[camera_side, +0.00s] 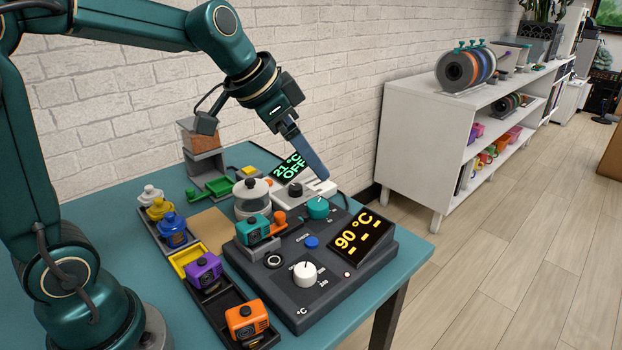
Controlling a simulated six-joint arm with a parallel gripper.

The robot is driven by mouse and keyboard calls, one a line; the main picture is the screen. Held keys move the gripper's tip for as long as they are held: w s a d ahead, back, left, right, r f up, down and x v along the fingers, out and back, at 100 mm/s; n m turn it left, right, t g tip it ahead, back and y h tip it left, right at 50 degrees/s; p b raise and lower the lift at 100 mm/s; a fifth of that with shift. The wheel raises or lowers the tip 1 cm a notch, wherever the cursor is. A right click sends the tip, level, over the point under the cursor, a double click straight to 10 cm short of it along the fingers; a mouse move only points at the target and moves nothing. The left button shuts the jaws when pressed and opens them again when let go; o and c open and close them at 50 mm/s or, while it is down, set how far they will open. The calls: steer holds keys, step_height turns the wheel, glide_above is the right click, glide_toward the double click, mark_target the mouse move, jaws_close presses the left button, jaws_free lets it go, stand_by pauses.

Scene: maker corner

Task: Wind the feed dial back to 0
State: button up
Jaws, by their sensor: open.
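A teal dial (317,207) stands on the back right of a dark control panel (345,290); it looks like the feed dial, but its marks are too small to read. A white dial (305,274) sits nearer the front, beside a °C mark. The panel's tilted display (360,240) reads 90 °C in yellow, with dashes below. My gripper (320,174) is open and empty, pointing down and to the right, just above and behind the teal dial. It appears apart from the dial. From this side its fingers overlap, so the gap between them is hidden.
A blue button (311,242) and a teal-and-orange block (253,230) are on the panel. Behind stand a clear jar (251,198) and a pale device with a black knob (295,189). Trays with coloured bottles (172,229) and blocks (247,321) line the left.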

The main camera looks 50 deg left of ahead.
steer(key=w+a+f+g, duration=0.1)
steer(key=w+a+f, duration=0.3)
steer(key=w+f, duration=0.2)
steer(key=n+g, duration=0.1)
glide_above(317, 203)
steer(key=s, duration=0.2)
step_height(317, 203, down, 5)
steer(key=shift+s+a+r, duration=0.1)
steer(key=shift+s+a, duration=0.05)
steer(key=shift+f+n, duration=0.3)
steer(key=shift+f, duration=0.1)
steer(key=shift+x, duration=2.25)
steer(key=c, duration=1.4)
